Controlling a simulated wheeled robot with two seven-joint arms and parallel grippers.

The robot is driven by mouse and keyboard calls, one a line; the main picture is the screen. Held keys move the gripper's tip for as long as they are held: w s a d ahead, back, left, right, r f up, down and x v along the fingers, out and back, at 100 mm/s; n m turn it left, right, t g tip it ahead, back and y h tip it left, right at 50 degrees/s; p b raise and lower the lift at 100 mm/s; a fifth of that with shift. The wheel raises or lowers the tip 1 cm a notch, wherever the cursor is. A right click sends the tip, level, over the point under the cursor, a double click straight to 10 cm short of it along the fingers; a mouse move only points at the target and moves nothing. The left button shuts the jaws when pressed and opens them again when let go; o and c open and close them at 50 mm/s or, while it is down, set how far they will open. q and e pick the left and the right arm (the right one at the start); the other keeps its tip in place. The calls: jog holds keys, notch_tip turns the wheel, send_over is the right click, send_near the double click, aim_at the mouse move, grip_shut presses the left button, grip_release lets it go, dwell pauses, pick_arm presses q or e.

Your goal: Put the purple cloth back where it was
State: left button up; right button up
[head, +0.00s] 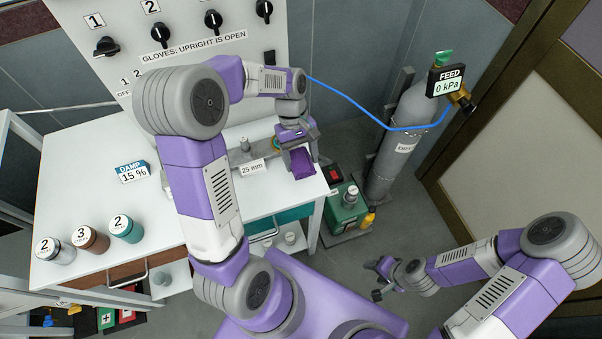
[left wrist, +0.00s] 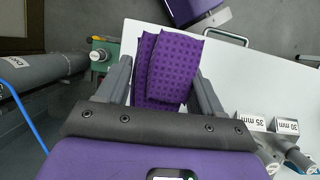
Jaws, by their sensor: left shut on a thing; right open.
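The purple cloth (head: 303,165) is held in my left gripper (head: 299,153), near the right end of the white table (head: 255,197). In the left wrist view the cloth (left wrist: 168,68) appears folded in layers, with a darker dotted pattern, between the two grey fingers of my left gripper (left wrist: 163,85). I cannot tell whether the cloth touches the tabletop. My right gripper (head: 378,279) is open and empty, low over the floor at the right, away from the table.
A "25 mm" label (head: 253,169) is left of my left gripper. A gas cylinder (head: 402,140) with a blue hose and a green pump (head: 348,210) stand right of the table.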

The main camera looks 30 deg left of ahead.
aim_at(297, 150)
pick_arm(q)
notch_tip(297, 150, down, 8)
jog(key=shift+b, duration=0.9)
jog(key=o, duration=0.9)
jog(key=shift+o, duration=0.2)
jog(key=shift+r, duration=0.1)
jog(key=p+v, duration=0.3)
jog(key=v, duration=0.9)
